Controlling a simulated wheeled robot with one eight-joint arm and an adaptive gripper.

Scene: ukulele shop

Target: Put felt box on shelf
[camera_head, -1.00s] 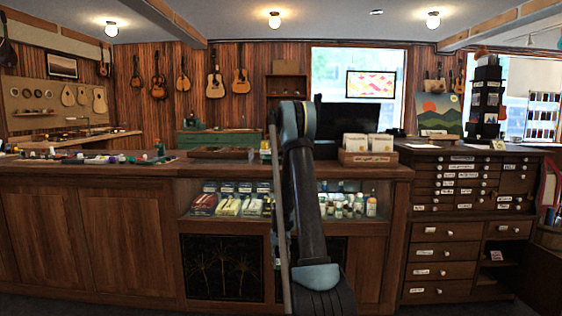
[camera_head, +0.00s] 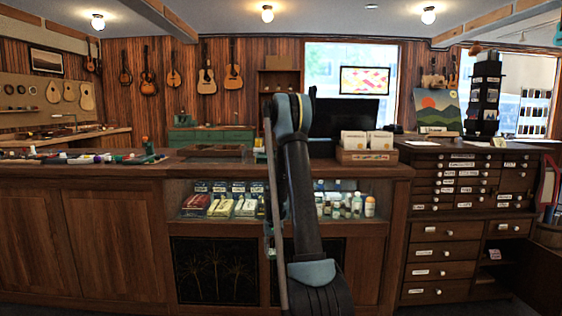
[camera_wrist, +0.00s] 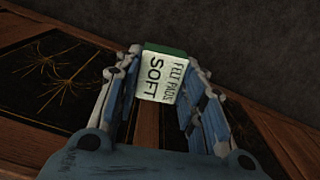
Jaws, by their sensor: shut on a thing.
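In the wrist view the felt box (camera_wrist: 163,75), green with a pale label reading "FELT PADS SOFT", is between the fingertips of my gripper (camera_wrist: 165,82). The gripper is shut on it, with blue-and-grey fingers on either side. In the head view my arm stands up in the middle, and I cannot make out the gripper or the box there. A glass-fronted display shelf (camera_head: 290,214) under the counter holds packs and bottles. A small wooden shelf unit (camera_head: 278,63) stands against the back wall. The frames do not show which shelf is meant.
The long wooden counter (camera_head: 85,225) spans the front. On it are a wooden tray (camera_head: 215,151), a card box (camera_head: 367,156) and a dark monitor (camera_head: 345,117). A drawer cabinet (camera_head: 443,215) stands at right. My arm hides the display's middle.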

